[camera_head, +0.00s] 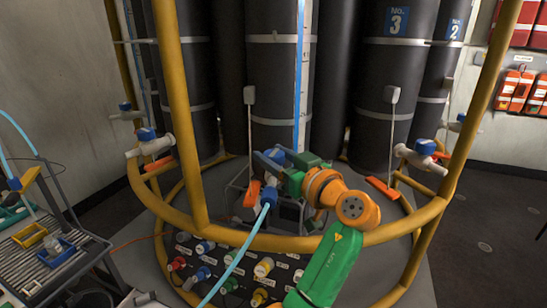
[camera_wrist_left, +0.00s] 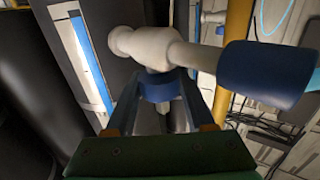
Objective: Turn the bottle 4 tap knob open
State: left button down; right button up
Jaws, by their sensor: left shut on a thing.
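My left gripper (camera_head: 280,163) reaches in over the yellow rail to a tap in front of the central black bottle (camera_head: 272,75); no number shows on this bottle. In the left wrist view my left gripper (camera_wrist_left: 161,100) is shut on the tap's blue knob (camera_wrist_left: 158,86), with one finger on each side. The white tap body (camera_wrist_left: 150,45) lies across the view above the knob, with a thick blue end piece (camera_wrist_left: 265,80) at its right. In the head view the knob (camera_head: 274,155) is partly hidden by the gripper. My right gripper is not in view.
Yellow rails (camera_head: 250,241) ring the bottles. Other taps stand at left (camera_head: 150,148) and right (camera_head: 420,158). A light blue hose (camera_head: 238,255) hangs below the gripped tap. A panel of coloured fittings (camera_head: 205,270) lies below. A cart (camera_head: 75,262) stands at left.

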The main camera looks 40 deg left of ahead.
aim_at(280, 160)
pick_arm(q)
jog(key=shift+c, duration=1.3)
grip_release()
jog(key=b+v, duration=0.2)
jog(key=v, duration=0.4)
jog(key=shift+d+f, duration=0.1)
jog(key=shift+d, duration=0.15)
jog(key=shift+s+d, duration=0.15)
jog(key=shift+d, duration=0.2)
jog(key=shift+a, duration=0.1)
